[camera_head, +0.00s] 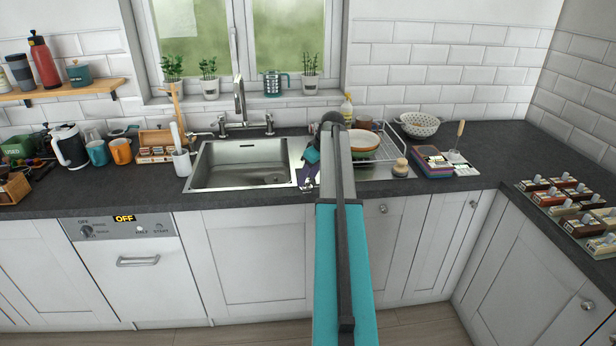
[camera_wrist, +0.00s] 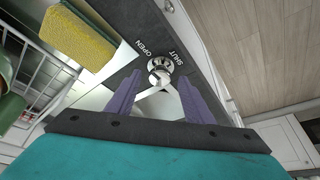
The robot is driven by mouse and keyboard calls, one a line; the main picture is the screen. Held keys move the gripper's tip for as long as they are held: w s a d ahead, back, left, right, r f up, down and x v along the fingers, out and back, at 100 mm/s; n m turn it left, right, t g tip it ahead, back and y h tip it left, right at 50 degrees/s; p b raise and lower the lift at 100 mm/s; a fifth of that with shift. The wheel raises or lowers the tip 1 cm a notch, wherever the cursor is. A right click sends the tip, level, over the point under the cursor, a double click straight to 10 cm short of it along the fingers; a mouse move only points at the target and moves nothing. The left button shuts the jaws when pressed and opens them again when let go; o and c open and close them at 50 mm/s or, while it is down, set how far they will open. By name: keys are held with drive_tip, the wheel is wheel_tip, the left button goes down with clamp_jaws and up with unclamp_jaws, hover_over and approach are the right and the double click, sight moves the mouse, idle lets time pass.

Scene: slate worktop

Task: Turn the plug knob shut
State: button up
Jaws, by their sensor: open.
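The plug knob (camera_wrist: 160,67) is a small round metal knob on the worktop beside the sink. The words OPEN and SHUT are printed near it, OPEN to its left and SHUT above it in the wrist view. Which word the knob points to is not clear. My gripper (camera_wrist: 161,79) is open, with its two purple fingers on either side of the knob in the picture. Whether they touch it I cannot tell. In the head view the steel sink (camera_head: 240,170) lies left of my arm, and the gripper shows only partly at the sink's right edge.
A yellow and green sponge (camera_wrist: 80,38) lies near the knob. A dish rack (camera_head: 388,147) with crockery stands right of my arm. The tap (camera_head: 239,98) rises behind the sink. The front worktop right of the rack is partly taken by a stack of books (camera_head: 431,160).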

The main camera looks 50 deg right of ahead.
drive_tip(key=c, duration=1)
drive_tip(key=shift+a, duration=0.15)
drive_tip(key=shift+c, duration=0.2)
drive_tip(key=shift+m, duration=0.3)
drive_tip(key=m+h, duration=0.1)
drive_tip(key=m, duration=0.2)
drive_tip(key=shift+a+h, duration=0.15)
drive_tip(key=shift+h, duration=0.15)
drive_tip(key=m, duration=0.2)
drive_tip(key=m+g+h, duration=0.1)
drive_tip(key=m, duration=0.2)
drive_tip(key=shift+w+a+h, duration=0.15)
drive_tip(key=shift+a+h, duration=0.05)
drive_tip(key=shift+h, duration=0.1)
drive_tip(key=m, duration=0.1)
drive_tip(key=m+g, duration=0.1)
drive_tip(key=m, duration=0.1)
drive_tip(key=m+h, duration=0.1)
drive_tip(key=shift+w+a+b, duration=0.1)
drive_tip(key=shift+w+b, duration=0.15)
drive_tip(key=shift+b, duration=0.05)
drive_tip(key=shift+w+a+m+g+h+b, duration=0.15)
drive_tip(key=shift+m+g, duration=0.4)
drive_tip(key=shift+m, duration=0.8)
drive_tip(key=shift+w+d+m+g+h+b, duration=0.15)
drive_tip(key=shift+m+g, duration=0.4)
drive_tip(key=shift+m, duration=0.8)
drive_tip(key=shift+a, duration=0.1)
